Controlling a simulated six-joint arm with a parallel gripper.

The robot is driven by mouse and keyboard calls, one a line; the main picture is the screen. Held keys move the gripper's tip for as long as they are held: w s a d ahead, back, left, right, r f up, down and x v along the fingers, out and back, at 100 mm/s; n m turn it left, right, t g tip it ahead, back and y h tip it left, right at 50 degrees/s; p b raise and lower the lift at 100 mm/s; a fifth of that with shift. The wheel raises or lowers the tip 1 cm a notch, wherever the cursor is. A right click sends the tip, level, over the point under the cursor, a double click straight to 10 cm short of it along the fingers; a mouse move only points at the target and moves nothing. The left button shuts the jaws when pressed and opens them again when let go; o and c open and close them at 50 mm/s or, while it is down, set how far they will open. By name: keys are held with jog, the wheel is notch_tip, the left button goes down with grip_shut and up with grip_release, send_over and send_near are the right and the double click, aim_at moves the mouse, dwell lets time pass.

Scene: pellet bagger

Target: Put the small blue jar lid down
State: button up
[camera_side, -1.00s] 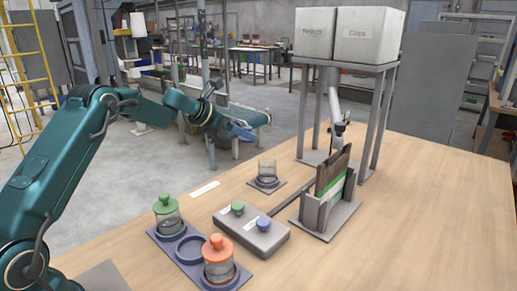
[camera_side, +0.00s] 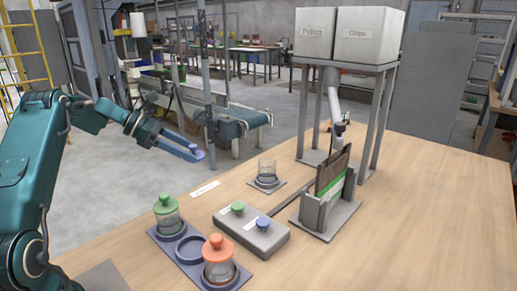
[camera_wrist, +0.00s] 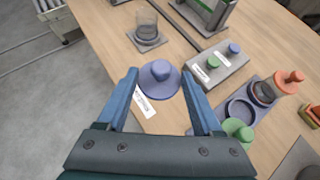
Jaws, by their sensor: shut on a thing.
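The small blue jar lid (camera_wrist: 160,80), a disc with a round knob, is between the fingertips of my gripper (camera_wrist: 159,74) in the wrist view. My gripper is shut on it. In the side view my gripper (camera_side: 192,150) is at left centre, raised, and the lid is hard to tell from the blue fingers. An open glass jar (camera_side: 267,167) without a lid stands on a small grey plate (camera_side: 280,184), to the right of my gripper and lower. It also shows at the top of the wrist view (camera_wrist: 147,23).
A white label strip (camera_side: 205,189) lies on the table. A blue-grey tray (camera_side: 160,236) holds a green-lidded jar (camera_side: 167,212), an empty ring (camera_side: 189,249) and an orange-lidded jar (camera_side: 218,262). A button box (camera_side: 255,240) and bag holder (camera_side: 320,215) stand to the right. The right table is clear.

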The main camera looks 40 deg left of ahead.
jog(key=s+a+f+n, duration=0.1)
jog(key=s+a, duration=0.2)
jog(key=shift+t+y, duration=0.3)
jog(key=shift+y, duration=0.1)
jog(key=x, duration=0.6)
jog(key=d+x, duration=0.1)
jog(key=x, duration=0.6)
jog(key=shift+s+d+r, duration=0.1)
jog(key=shift+s, duration=0.05)
jog(key=shift+f, duration=2.05)
jog(key=shift+f, duration=0.1)
jog(key=o, duration=1.4)
jog(key=shift+o, duration=0.2)
